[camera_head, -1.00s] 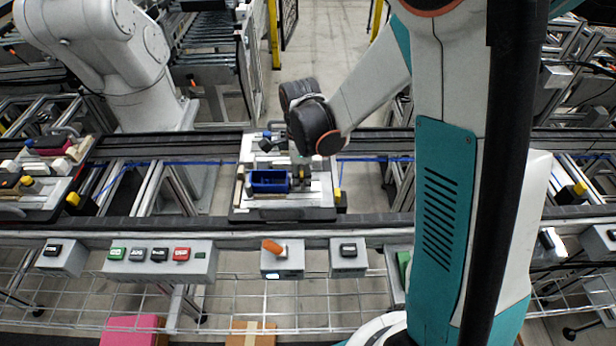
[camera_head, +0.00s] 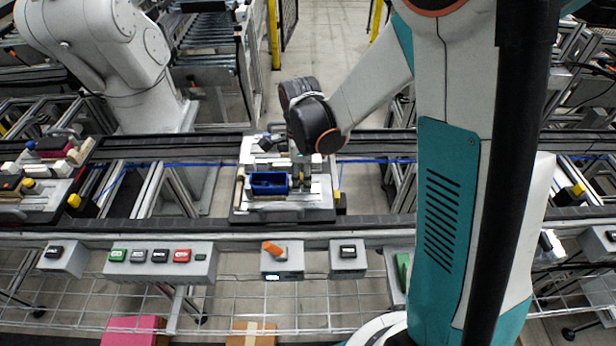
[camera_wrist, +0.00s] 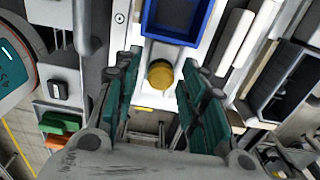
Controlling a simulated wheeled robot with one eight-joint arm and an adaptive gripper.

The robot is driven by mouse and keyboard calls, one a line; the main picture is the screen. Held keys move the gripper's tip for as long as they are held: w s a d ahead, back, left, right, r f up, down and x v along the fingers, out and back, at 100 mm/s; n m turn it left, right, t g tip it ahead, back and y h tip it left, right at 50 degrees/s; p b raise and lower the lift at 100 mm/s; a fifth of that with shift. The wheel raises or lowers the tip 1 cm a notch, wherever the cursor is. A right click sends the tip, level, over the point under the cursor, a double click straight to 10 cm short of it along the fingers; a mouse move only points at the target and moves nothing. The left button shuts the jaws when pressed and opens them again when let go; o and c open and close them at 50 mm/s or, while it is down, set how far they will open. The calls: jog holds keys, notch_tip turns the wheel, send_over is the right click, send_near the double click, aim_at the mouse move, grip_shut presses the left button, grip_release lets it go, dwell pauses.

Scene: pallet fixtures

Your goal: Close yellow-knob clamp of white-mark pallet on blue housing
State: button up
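The pallet (camera_head: 285,215) sits on the conveyor in the middle of the head view. The blue housing (camera_head: 269,186) lies on it; in the wrist view its open blue box (camera_wrist: 178,22) is at the top. The yellow knob (camera_wrist: 160,75) of the clamp sits just beyond the housing's near wall in the wrist view. My gripper (camera_wrist: 161,63) is open, with one teal-padded finger on each side of the knob and gaps between. In the head view my gripper (camera_head: 301,172) is over the pallet's right part and hides the clamp. I cannot make out a white mark.
Another pallet (camera_head: 30,210) with a dark red part stands at the far left. A white robot arm (camera_head: 110,50) stands behind the conveyor. Light blocks (camera_wrist: 236,38) lie beside the housing.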

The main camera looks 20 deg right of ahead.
jog(key=shift+r+p, duration=2.15)
jog(key=shift+r, duration=1.3)
